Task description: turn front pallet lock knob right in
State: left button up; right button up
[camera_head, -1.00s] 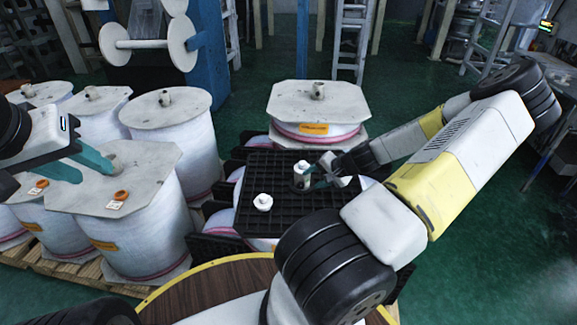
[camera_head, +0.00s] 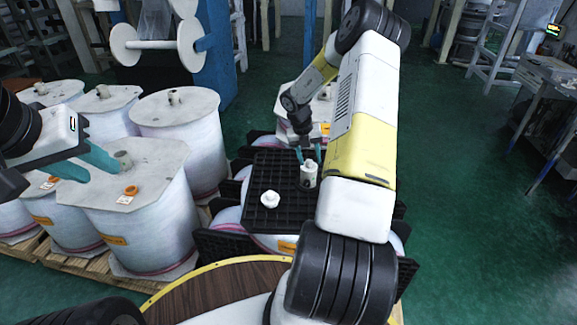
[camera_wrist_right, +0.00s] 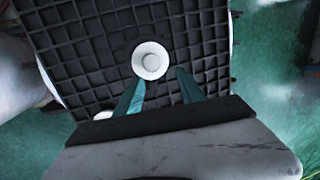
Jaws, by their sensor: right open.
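The black grid pallet (camera_head: 268,222) lies on top of a white film roll. A low white round knob (camera_head: 270,199) stands at its left, and a taller white cylindrical knob (camera_head: 308,173) stands further right. My right gripper (camera_head: 309,156) points down at the taller knob with its two teal fingers apart. In the right wrist view, a white round knob (camera_wrist_right: 151,60) lies just past the open, empty fingertips (camera_wrist_right: 162,84), slightly left of their middle. A second white piece (camera_wrist_right: 103,115) is partly hidden there. My left gripper (camera_head: 100,172) is open and empty above a film roll at the left.
Several white film rolls (camera_head: 180,125) with flat tops stand on a wooden pallet (camera_head: 85,262) at the left. Another roll behind the grid pallet is partly hidden by my right arm. A round wooden top with a yellow rim (camera_head: 205,275) is in front.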

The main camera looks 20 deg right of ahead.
aim_at(306, 181)
jog(key=f, duration=0.2)
jog(key=s+a+f+m+g, duration=0.1)
jog(key=f, duration=0.2)
jog(key=s+a+f+m+y, duration=0.1)
jog(key=f, duration=0.2)
jog(key=shift+s+f, duration=0.1)
jog(key=shift+f, duration=0.05)
grip_shut()
